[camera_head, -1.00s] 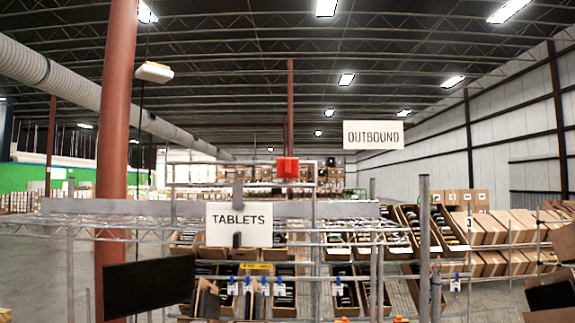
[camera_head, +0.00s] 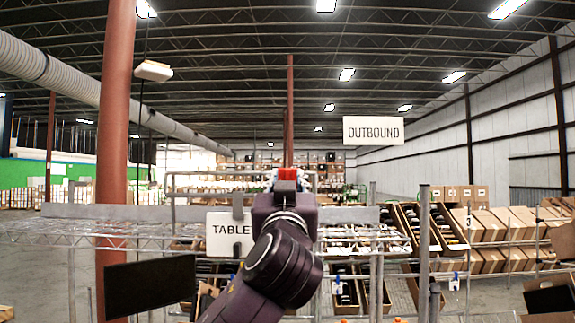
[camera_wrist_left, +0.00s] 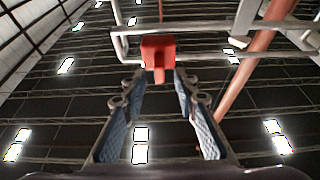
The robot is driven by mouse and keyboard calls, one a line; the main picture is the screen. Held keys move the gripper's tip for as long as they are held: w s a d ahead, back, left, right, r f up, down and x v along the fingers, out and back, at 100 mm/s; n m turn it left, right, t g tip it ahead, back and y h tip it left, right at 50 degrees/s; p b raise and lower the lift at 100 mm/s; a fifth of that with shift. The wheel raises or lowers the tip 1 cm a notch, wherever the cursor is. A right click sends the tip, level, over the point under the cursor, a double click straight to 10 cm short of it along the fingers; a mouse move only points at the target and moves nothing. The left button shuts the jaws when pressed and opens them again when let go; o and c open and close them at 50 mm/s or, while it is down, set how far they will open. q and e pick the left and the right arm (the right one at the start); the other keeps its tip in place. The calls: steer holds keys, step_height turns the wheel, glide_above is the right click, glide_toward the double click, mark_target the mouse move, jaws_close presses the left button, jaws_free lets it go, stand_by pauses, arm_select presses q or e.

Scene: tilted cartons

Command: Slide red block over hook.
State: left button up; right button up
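A red block (camera_head: 288,173) is high at the middle of the head view, mostly hidden behind my left gripper (camera_head: 287,182). In the left wrist view the red block (camera_wrist_left: 158,50) is just ahead, against a pale metal rail. The two blue-padded fingers of my left gripper (camera_wrist_left: 158,78) are open, one on each side of the block's near end. A narrow gap shows on both sides. I cannot clearly make out a hook; the area behind the block is hidden. My right gripper is not in view.
A wire rack with metal rails (camera_head: 100,211) and posts (camera_head: 424,250) spans the front. A partly covered "TABLE" sign (camera_head: 230,230) hangs on it. Tilted cartons (camera_head: 412,230) stand on the right. A bent pale pipe (camera_wrist_left: 120,45) lies close to the block.

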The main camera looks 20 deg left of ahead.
arm_select(q)
steer(key=shift+p+x, duration=0.4)
steer(key=shift+x, duration=0.55)
steer(key=shift+w+r, duration=0.1)
jaws_close()
